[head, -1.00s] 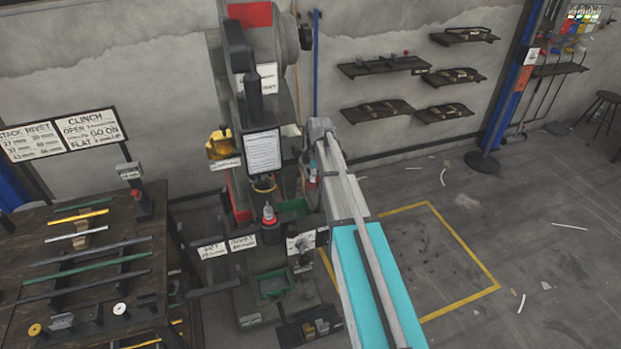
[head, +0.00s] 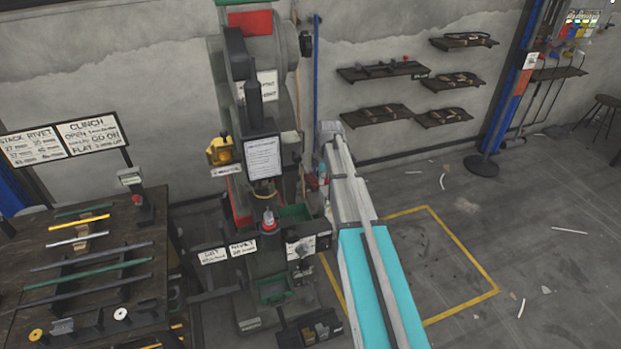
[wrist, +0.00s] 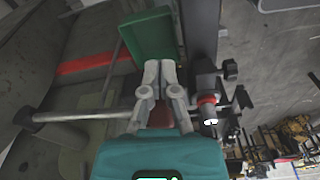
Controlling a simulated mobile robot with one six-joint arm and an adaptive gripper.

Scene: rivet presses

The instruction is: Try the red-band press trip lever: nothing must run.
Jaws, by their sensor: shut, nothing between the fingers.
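The red-band press (head: 280,120) stands in the middle of the head view, with a red plate at its top and a red stripe low on its left side. In the wrist view the red band (wrist: 95,65) crosses the grey press body. A pale round bar (wrist: 85,116), perhaps the trip lever, runs from a boss at left to behind my gripper's finger links; a red part shows between those links. My gripper (wrist: 158,65) is shut and empty, its tips just before a green tray (wrist: 150,38). Contact with the bar cannot be told. My arm mostly hides the gripper in the head view.
A red-tipped tool post (wrist: 208,100) stands close right of my fingers; it also shows in the head view (head: 268,218). A workbench (head: 85,235) with strips is at left. Wall shelves (head: 385,72) hang behind. The yellow-marked floor at right is clear.

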